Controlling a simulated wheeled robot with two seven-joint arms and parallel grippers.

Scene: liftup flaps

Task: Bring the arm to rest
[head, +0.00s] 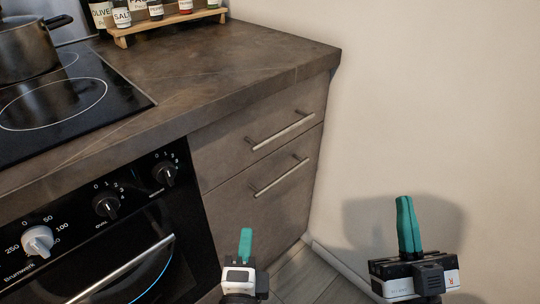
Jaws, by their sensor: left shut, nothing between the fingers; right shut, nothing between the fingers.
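My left gripper (245,246) is at the bottom centre of the head view, in front of the lower drawer. Its teal fingers are together with nothing between them. My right gripper (405,224) is at the lower right, in front of the bare wall, with its teal fingers closed and empty. Both point upward in the picture, apart from each other. Neither appears to touch anything.
An upper drawer (247,142) and a lower drawer (235,200), both closed, lie under the dark worktop (235,55). An oven (120,240) with knobs is at the left, below a hob (100,120) with a pot (28,50). A spice rack (165,27) stands behind. The wall (440,100) bounds the right.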

